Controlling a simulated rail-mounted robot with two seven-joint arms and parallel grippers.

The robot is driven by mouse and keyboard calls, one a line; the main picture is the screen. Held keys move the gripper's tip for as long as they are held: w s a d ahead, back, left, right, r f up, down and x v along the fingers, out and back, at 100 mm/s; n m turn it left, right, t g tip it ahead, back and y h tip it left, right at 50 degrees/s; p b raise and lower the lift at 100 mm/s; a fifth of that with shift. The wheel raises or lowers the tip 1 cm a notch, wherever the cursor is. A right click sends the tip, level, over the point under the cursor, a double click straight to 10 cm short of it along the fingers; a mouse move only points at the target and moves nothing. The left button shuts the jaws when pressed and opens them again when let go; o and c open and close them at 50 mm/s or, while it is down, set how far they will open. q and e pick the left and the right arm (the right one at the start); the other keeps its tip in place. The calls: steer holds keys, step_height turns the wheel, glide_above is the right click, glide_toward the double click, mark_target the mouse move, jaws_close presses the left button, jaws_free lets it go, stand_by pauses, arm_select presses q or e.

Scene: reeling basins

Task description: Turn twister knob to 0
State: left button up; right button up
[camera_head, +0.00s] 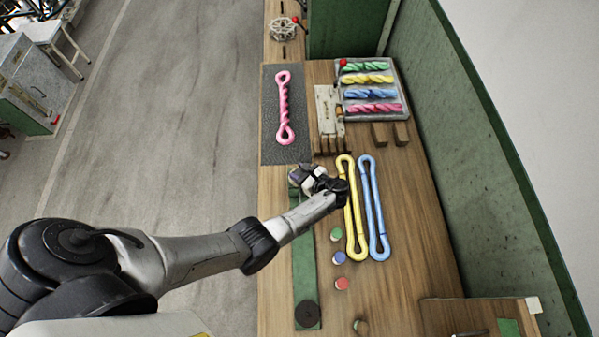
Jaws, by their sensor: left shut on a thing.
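A long green twister base (305,262) runs along the left part of the wooden bench, with a round black disc (306,314) at its near end. My left gripper (302,177) reaches over the far end of this base. It is shut on what seems to be the twister knob there, which the gripper mostly hides. The knob's setting cannot be read. My right gripper is not in view.
A yellow skein (351,225) and a blue skein (373,210) lie right of my gripper. A pink twisted skein (283,105) lies on a dark mat (270,75). A tray (402,96) holds several twisted skeins. Small colored-top pieces (341,284) stand nearby.

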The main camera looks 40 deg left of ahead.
arm_select(q)
steer(key=o, duration=0.9)
steer(key=shift+p+v, duration=1.25)
steer(key=shift+v, duration=5.65)
steer(key=shift+w, duration=0.1)
